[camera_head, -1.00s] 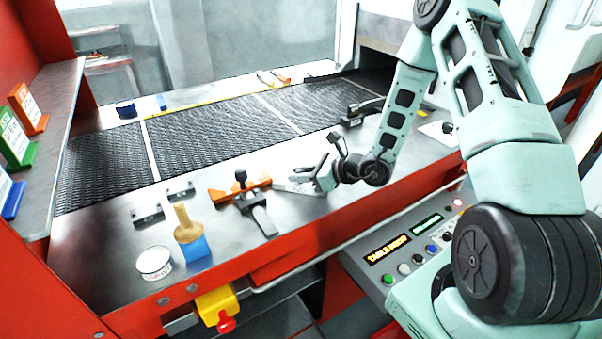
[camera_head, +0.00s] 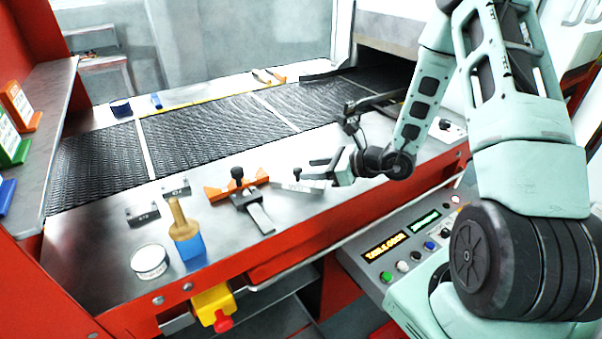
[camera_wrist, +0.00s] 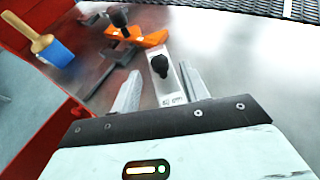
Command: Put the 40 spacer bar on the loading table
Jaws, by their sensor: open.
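A pale metal bar with a black knob (camera_wrist: 172,82) lies on the steel loading table (camera_head: 290,215). In the wrist view it lies lengthwise between my two fingers, with gaps on both sides. A small label on its near end is too blurred to read surely. The bar also shows in the head view (camera_head: 305,184), just left of my gripper (camera_head: 322,170). My gripper is open and empty, low over the table, and its fingers also show in the wrist view (camera_wrist: 160,92). I cannot tell its height above the bar.
An orange-and-dark tool with a black knob (camera_head: 246,197) lies left of the bar. The mesh belt (camera_head: 200,135) runs behind.

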